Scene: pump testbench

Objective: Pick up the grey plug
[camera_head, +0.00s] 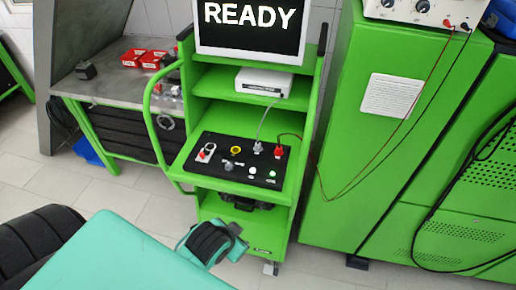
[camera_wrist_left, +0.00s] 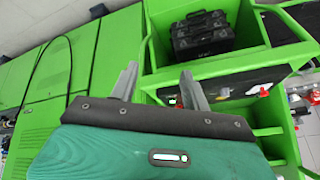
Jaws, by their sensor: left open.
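The grey plug (camera_head: 257,147) stands upright at the back of the black control panel (camera_head: 215,178) on the green cart, with a grey cable rising from it. I cannot make out the grey plug in that view. My right gripper is not in view.
The panel also carries a red switch (camera_head: 206,152), a yellow-ringed button (camera_head: 236,150) and a lit green button (camera_head: 272,173). A READY monitor (camera_head: 250,28) and white box (camera_head: 264,82) are above. A green cabinet (camera_head: 345,180) stands right, a workbench (camera_head: 120,92) left.

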